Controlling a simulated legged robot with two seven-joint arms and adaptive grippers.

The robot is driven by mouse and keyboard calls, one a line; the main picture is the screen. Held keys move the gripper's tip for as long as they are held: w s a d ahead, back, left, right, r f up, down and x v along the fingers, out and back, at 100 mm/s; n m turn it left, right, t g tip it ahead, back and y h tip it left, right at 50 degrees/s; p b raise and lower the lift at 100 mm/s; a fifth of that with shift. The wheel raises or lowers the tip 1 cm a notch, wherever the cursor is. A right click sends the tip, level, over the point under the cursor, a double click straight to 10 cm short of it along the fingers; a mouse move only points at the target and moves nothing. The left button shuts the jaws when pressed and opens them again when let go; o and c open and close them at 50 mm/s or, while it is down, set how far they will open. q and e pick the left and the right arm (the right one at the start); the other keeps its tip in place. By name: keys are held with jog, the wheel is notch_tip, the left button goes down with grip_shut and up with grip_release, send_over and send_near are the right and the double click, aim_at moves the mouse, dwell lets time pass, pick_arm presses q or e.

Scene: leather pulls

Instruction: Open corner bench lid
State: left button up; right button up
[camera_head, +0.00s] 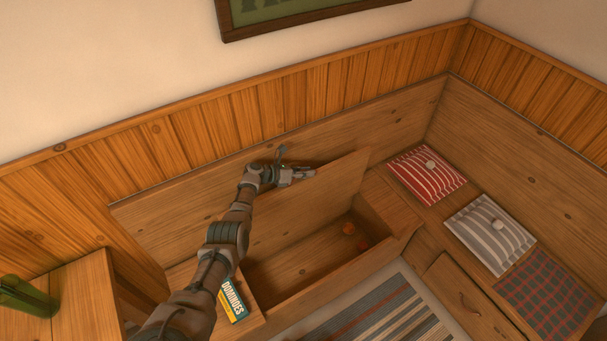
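The wooden corner bench lid (310,215) is raised and stands steeply tilted, leaning back toward the bench backrest. Below it the bench box (290,270) is open, with an orange round thing (348,229) and a red one (363,244) inside. My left arm reaches in from the lower left. My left gripper (308,173) is at the lid's upper edge, around its middle. The fingers are small and partly against the lid, so I cannot tell whether they are open or shut on it. My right gripper is not in view.
A dominoes box (232,301) lies on the bench left of the opening. Red-striped (427,174), grey-striped (490,232) and plaid (548,294) cushions lie along the right bench. A striped rug (385,312) covers the floor in front. A green object (25,296) is at far left.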

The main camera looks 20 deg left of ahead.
pick_arm(q)
jog(key=shift+s+d+f, duration=0.1)
jog(key=shift+s+f, duration=0.05)
jog(key=shift+s, duration=0.05)
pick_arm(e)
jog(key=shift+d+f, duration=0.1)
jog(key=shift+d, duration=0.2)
pick_arm(q)
jog(key=shift+a+f, duration=0.1)
jog(key=shift+a, duration=0.25)
jog(key=shift+s+a, duration=0.2)
jog(key=shift+a, duration=0.2)
jog(key=shift+s+a+r, duration=0.25)
jog(key=shift+s+a, duration=0.15)
jog(key=shift+s, duration=0.1)
jog(key=v, duration=0.8)
jog(key=shift+s+a+r, duration=0.2)
jog(key=shift+s+r, duration=0.05)
jog(key=shift+r, duration=0.05)
jog(key=shift+s+a+r, duration=0.15)
jog(key=shift+s+a, duration=0.15)
jog(key=shift+a, duration=0.05)
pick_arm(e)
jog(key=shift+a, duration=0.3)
pick_arm(q)
jog(key=shift+d, duration=0.15)
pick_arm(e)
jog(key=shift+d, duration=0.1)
